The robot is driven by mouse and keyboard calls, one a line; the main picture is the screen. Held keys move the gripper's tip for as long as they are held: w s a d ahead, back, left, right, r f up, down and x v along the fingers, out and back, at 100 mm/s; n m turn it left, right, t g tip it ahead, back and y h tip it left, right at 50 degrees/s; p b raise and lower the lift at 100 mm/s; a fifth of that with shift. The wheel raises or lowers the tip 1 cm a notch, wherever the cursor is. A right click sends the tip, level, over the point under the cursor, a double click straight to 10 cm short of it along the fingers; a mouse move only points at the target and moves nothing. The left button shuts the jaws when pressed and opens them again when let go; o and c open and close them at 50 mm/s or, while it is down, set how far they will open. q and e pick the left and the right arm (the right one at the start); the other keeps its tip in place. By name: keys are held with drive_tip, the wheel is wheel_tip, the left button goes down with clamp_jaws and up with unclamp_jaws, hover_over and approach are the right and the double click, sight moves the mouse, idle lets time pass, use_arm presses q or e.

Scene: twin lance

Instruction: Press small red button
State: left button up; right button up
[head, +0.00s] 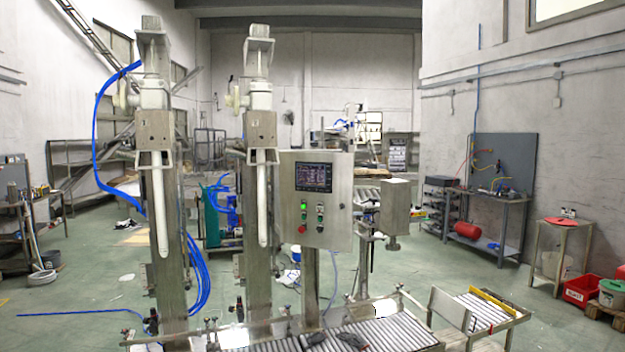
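A grey control box (341,212) stands on a post beyond the conveyor, its front panel facing me. A red button (302,229) sits low on the left of the panel, below a green button (304,206). Other small dark controls (320,208) sit in a column to the right; their details are too small to tell.
A roller conveyor (385,335) crosses the front, below the box. Two tall metal columns (260,130) with white cylinders stand left of the box. A dark screen (314,177) is above the buttons. A metal box on a stand (396,205) is to the right.

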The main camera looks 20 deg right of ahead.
clamp_jaws()
idle(1.6)
